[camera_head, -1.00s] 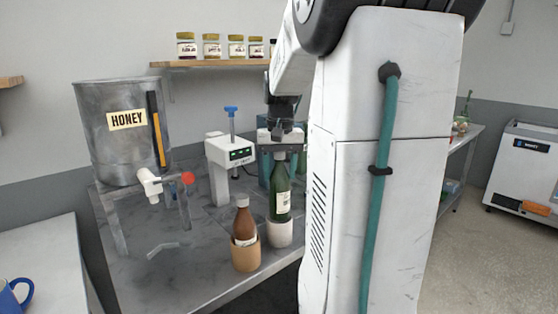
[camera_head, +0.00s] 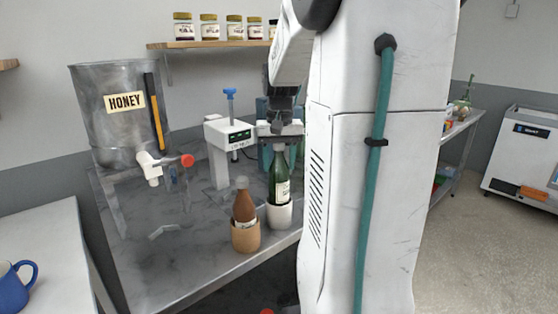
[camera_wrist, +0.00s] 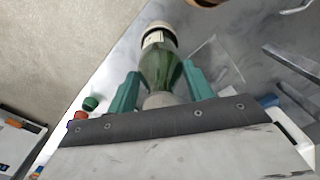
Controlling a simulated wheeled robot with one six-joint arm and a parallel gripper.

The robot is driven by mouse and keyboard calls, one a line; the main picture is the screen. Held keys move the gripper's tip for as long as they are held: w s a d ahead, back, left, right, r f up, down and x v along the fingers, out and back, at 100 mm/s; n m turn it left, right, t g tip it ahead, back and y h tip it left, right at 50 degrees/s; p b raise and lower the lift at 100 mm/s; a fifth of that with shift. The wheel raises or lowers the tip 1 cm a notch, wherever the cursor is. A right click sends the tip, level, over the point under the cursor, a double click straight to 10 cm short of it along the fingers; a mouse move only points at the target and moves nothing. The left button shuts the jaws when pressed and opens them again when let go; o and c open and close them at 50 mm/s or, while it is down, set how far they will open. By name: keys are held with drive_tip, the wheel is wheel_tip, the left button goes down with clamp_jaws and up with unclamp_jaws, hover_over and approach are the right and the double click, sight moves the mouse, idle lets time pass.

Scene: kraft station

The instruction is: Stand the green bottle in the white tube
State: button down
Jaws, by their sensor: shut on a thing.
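The green bottle (camera_head: 279,184) stands upright over the counter, with its lower end inside the white tube (camera_head: 280,216) as far as the head view shows. Its base is hidden by the tube wall. My gripper (camera_head: 279,142) is at the bottle's neck from above. In the wrist view the teal fingers (camera_wrist: 158,92) are shut around the neck of the green bottle (camera_wrist: 159,66), and its pale label shows beyond.
A brown bottle (camera_head: 244,204) stands in a tan tube (camera_head: 246,237) close to the left. A white device with a blue knob (camera_head: 229,132) stands behind. The honey tank (camera_head: 115,115) is at the left, with free counter before it.

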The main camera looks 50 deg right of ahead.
sight(279, 173)
drive_tip(key=shift+f, duration=0.2)
idle(0.5)
drive_tip(key=shift+f, duration=2.1)
unclamp_jaws()
idle(0.5)
drive_tip(key=shift+r, duration=0.35)
idle(0.4)
